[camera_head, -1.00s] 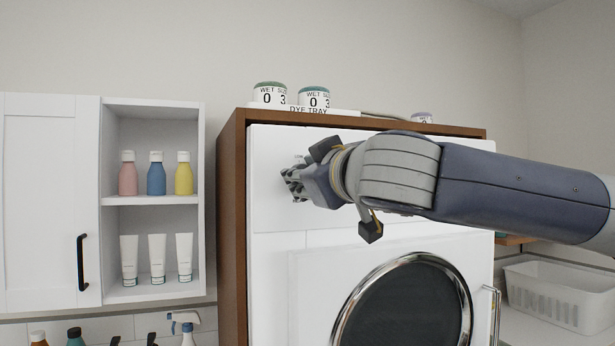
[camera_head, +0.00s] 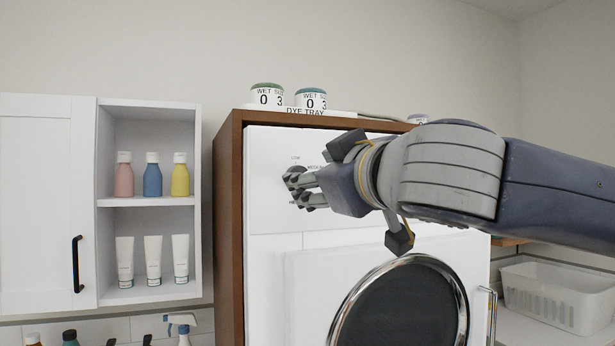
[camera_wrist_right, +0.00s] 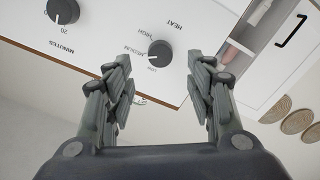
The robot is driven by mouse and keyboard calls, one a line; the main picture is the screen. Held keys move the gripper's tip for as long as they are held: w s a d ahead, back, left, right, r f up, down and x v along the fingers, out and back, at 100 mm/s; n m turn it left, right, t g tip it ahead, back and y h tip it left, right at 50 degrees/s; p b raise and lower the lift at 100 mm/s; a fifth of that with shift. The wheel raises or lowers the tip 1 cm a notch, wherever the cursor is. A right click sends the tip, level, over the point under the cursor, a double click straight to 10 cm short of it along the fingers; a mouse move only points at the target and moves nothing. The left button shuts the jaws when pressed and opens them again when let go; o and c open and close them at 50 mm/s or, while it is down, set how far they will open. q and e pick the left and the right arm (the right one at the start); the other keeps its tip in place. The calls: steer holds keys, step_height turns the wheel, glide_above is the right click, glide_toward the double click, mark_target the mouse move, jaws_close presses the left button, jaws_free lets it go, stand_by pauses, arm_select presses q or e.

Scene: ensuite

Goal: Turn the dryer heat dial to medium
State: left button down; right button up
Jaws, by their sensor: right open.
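The heat dial (camera_wrist_right: 160,53) is a dark round knob on the dryer's white panel, with HEAT, HIGH, MEDIUM and LOW printed around it. In the head view the right gripper (camera_head: 303,189) is in front of the upper left of the dryer (camera_head: 268,215) and largely hides the dial; LOW shows just above the fingers. My left gripper is not in view.
A minutes dial (camera_wrist_right: 63,11) is on the same panel. The dryer's round door (camera_head: 405,305) is below my right arm. Shelves with bottles (camera_head: 152,179) are at left, a white basket (camera_head: 555,295) at right.

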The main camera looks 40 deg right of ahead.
steer(key=v, duration=0.5)
steer(key=shift+s, duration=0.35)
stand_by(0.3)
